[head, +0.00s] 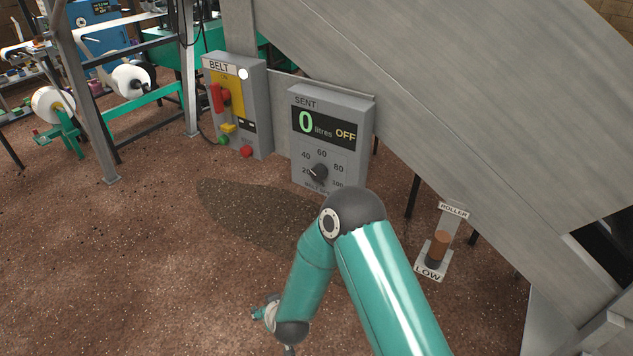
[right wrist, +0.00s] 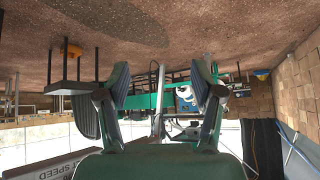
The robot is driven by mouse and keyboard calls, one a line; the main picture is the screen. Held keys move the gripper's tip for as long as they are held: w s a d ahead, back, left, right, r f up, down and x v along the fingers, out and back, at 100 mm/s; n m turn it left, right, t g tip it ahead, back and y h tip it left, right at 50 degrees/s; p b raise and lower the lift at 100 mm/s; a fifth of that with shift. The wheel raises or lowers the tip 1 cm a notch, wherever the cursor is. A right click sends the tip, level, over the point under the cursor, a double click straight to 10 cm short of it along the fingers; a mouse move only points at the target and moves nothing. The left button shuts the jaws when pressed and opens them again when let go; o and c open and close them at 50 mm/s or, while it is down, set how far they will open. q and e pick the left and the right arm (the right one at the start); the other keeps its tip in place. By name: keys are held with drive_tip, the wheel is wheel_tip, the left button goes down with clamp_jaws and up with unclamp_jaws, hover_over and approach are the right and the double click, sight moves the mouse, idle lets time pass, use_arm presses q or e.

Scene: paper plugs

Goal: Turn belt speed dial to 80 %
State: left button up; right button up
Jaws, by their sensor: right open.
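The belt speed dial (head: 319,172) is a small dark knob low on a grey panel (head: 355,135) in the head view. Marks from 20 to 100 ring it. Its pale pointer seems to face left, around 20 to 40, but is too small to read surely. The panel display (head: 325,127) reads 0 litres and OFF. My right arm's elbow stands just in front of the panel's lower edge and hides part of its label. In the right wrist view my right gripper (right wrist: 160,92) is open with nothing between its fingers. My left gripper is not in view.
A BELT box (head: 262,110) with red, yellow and green controls stands left of the panel. A ROLLER lever (head: 440,242) marked LOW is at right. A sloping grey metal chute (head: 440,80) rises behind. The brown floor (head: 150,260) is clear at left.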

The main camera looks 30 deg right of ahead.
sight(316, 176)
drive_tip(key=w+d+r+t+h+b, duration=0.1)
drive_tip(key=w+d+r+t+h, duration=0.2)
drive_tip(key=w+r, duration=0.35)
drive_tip(key=w+d+r+m+g+h+b, duration=0.1)
drive_tip(key=d+r+m+g+h, duration=0.15)
drive_tip(key=r+h, duration=0.45)
drive_tip(key=w+d+r+m+g+h+b, duration=0.1)
drive_tip(key=d+r+m+g+h+b, duration=0.2)
drive_tip(key=r+h, duration=0.5)
drive_tip(key=w+d+p, duration=0.1)
drive_tip(key=w+d, duration=0.1)
drive_tip(key=d, duration=0.3)
drive_tip(key=w+d+r+y+p, duration=0.1)
drive_tip(key=d, duration=0.4)
drive_tip(key=w+d+t+y+p, duration=0.1)
drive_tip(key=w+d, duration=0.1)
drive_tip(key=d, duration=0.3)
drive_tip(key=shift+w+d+r, duration=0.2)
drive_tip(key=shift+w+d, duration=0.05)
drive_tip(key=shift+w, duration=0.1)
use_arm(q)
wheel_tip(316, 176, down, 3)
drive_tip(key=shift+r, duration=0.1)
